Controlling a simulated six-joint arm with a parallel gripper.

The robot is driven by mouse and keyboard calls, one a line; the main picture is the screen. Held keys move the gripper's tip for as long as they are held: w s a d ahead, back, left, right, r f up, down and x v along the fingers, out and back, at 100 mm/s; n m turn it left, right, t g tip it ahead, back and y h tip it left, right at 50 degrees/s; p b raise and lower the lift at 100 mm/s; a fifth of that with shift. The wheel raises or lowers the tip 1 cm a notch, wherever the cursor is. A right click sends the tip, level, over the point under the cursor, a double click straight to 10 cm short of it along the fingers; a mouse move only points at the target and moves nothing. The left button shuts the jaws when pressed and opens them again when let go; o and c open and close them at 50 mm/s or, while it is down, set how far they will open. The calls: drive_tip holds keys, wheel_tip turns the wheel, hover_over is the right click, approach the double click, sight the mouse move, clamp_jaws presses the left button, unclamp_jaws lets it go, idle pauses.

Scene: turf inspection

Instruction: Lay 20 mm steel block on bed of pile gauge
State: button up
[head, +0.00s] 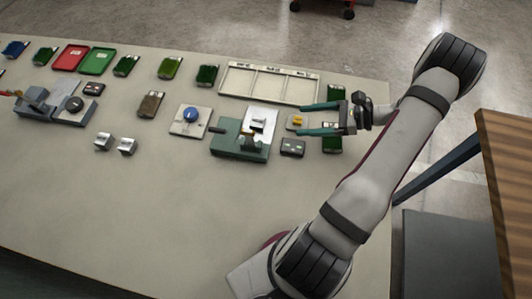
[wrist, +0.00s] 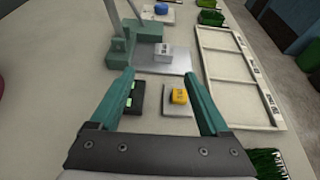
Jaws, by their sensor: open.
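A small silver block (head: 257,124) with a dark mark on it sits on the pale metal plate of the green-based gauge (head: 228,146). In the wrist view the block (wrist: 163,53) rests on that plate (wrist: 180,64), beside the green upright. Its mark is too small to read. My gripper (head: 302,119) is open and empty, to the right of the gauge in the head view. In the wrist view its teal fingers (wrist: 159,76) are apart, with the block beyond their tips. Two more silver blocks (head: 103,141) (head: 127,146) lie on the table left of the gauge.
A yellow piece (wrist: 179,96) on a small pale plate and a dark box (head: 293,148) lie near my gripper. A white partitioned tray (head: 270,83) stands behind. A blue-knobbed plate (head: 190,120) is left of the gauge. The front of the table (head: 130,205) is clear.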

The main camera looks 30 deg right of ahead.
drive_tip(key=s+a+r+n+g+h, duration=0.1)
drive_tip(key=s+a+r+n+g, duration=0.1)
drive_tip(key=a+r+n+g, duration=0.65)
drive_tip(key=s+a+r+n+g+h, duration=0.2)
drive_tip(key=a+r+n, duration=0.35)
drive_tip(key=a, duration=0.85)
drive_tip(key=s+a+r+n+h, duration=0.1)
drive_tip(key=s+a+n+h, duration=0.1)
drive_tip(key=s, duration=0.3)
drive_tip(key=s+a+r+n+h, duration=0.1)
drive_tip(key=s+a+n+h, duration=0.1)
drive_tip(key=s+n, duration=0.3)
drive_tip(key=shift+a+t+h, duration=0.25)
drive_tip(key=shift+t+h, duration=0.05)
drive_tip(key=shift+t, duration=0.15)
